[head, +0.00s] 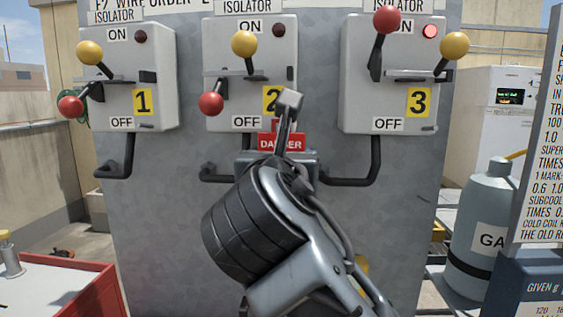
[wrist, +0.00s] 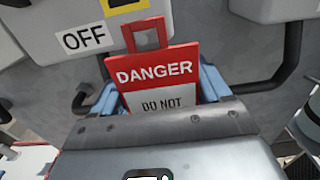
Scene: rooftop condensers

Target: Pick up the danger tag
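The danger tag (wrist: 155,72) is a red and white plate with a square red loop on top, lettered DANGER and DO NOT. My gripper (wrist: 161,92) has its blue fingers at the tag's left and right edges, closed in against them. The tag's lower part is hidden behind my gripper's body. In the head view the tag (head: 281,142) shows as a small red patch just below isolator 2, partly covered by my arm. My gripper (head: 277,157) is mostly hidden there by my wrist.
Isolator 1 (head: 160,60), isolator 2 (head: 222,58) and isolator 3 (head: 365,105) are mounted on a grey panel (head: 150,220), with projecting levers and conduits below. A gas cylinder (head: 478,205) stands at right. A red-rimmed tray (head: 92,300) is at lower left.

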